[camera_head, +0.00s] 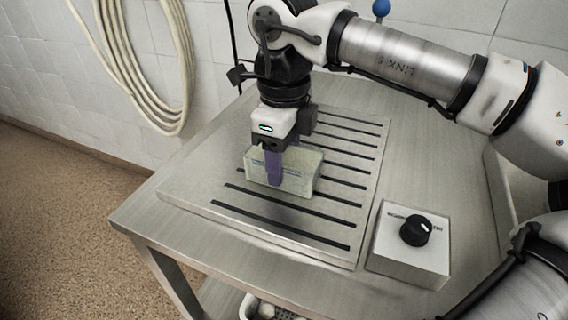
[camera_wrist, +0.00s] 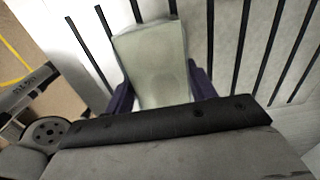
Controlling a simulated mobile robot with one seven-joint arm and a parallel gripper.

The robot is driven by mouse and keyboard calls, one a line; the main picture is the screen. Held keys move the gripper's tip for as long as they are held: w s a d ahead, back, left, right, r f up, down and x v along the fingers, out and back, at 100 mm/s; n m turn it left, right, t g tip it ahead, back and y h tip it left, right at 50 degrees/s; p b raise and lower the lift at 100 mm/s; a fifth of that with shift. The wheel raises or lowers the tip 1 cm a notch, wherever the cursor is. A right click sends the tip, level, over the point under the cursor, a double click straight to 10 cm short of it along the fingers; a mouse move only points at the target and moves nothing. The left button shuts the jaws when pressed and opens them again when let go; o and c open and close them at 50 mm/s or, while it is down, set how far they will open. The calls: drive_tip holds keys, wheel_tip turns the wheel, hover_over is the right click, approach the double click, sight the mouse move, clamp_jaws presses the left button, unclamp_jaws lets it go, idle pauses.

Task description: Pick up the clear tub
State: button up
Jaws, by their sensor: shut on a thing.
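The clear tub (camera_head: 302,171) is a pale, greenish, box-shaped container on the slotted metal plate in the head view. My gripper (camera_head: 275,172) points down over it, and one purple finger lies against its near side. In the wrist view the tub (camera_wrist: 152,62) sits between the two purple fingers of my gripper (camera_wrist: 160,90), which are shut on its sides. I cannot tell whether the tub touches the plate or is slightly above it. Its underside is hidden.
The slotted plate (camera_head: 330,228) lies on a metal table (camera_head: 148,217). A box with a black knob (camera_head: 415,230) stands at the right. A coiled hose (camera_head: 180,60) hangs on the tiled wall behind. The plate's front and right parts are clear.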

drive_tip(key=shift+c, duration=0.6)
drive_tip(key=shift+r, duration=0.45)
wheel_tip(320, 180, up, 19)
drive_tip(key=p, duration=0.4)
drive_tip(key=shift+p, duration=0.4)
